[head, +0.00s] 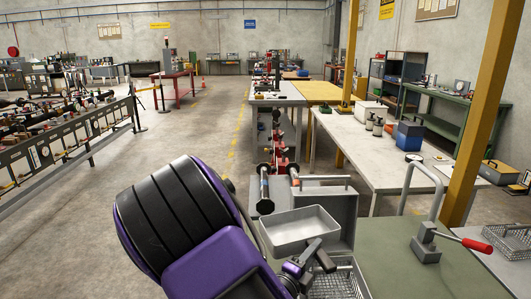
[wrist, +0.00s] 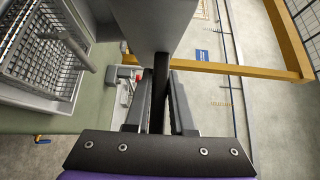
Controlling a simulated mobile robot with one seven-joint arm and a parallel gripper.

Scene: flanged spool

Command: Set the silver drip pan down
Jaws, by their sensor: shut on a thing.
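The silver drip pan (head: 297,226) is a shallow, open rectangular tray in the lower middle of the head view. It is held up, slightly tilted in the picture. My gripper (head: 314,246) is shut on its near right edge. In the wrist view the pan (wrist: 155,25) is a plain grey shape at the top centre, and the fingers of my gripper (wrist: 157,82) close on its lower end. I cannot tell how high the pan is above what lies below it.
A green-topped bench (head: 400,268) is at the lower right, with a red-handled toggle clamp (head: 427,243) on it. A wire basket (head: 340,284) lies below my gripper. A grey metal box (head: 341,204) stands behind the pan. The bench's left front is partly bare.

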